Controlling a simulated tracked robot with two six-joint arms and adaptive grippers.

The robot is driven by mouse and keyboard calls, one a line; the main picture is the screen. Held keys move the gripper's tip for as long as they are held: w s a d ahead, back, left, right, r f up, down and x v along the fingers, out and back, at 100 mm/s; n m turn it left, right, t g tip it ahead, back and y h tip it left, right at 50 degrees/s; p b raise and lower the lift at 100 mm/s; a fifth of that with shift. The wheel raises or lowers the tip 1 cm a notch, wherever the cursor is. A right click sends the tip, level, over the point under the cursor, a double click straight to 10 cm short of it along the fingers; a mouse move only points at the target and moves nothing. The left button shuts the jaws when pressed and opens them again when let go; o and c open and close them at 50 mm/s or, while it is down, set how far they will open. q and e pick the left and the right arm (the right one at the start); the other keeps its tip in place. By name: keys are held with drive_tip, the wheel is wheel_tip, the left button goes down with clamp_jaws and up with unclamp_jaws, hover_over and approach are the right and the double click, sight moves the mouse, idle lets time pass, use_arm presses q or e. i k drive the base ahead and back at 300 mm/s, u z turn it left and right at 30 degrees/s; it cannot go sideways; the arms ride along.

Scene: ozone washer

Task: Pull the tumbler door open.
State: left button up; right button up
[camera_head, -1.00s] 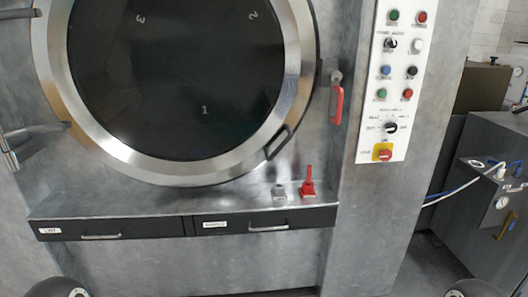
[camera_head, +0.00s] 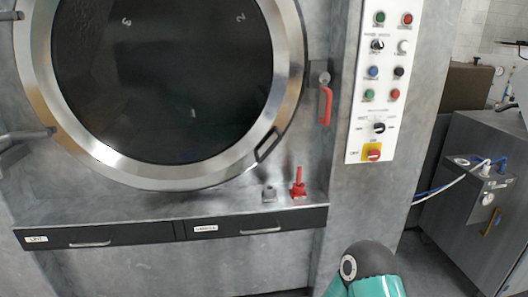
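The round tumbler door (camera_head: 284,98) has a wide metal ring around dark glass and looks closed against the grey machine front. A small dark handle (camera_head: 267,145) sits on the ring at its lower right. A red lever handle (camera_head: 326,104) hangs on the machine front just right of the door. Hinge-like metal arms (camera_head: 25,135) reach the door's left side. A teal and dark arm part of mine shows at the bottom right. Neither gripper is in the picture.
A white control panel (camera_head: 378,82) with buttons is right of the door. A red upright lever (camera_head: 299,184) stands on the ledge below the door, above two dark drawers (camera_head: 95,234). A grey cabinet (camera_head: 478,190) with hoses stands at the right.

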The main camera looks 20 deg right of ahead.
sight(35, 24)
drive_tip(key=i, duration=1)
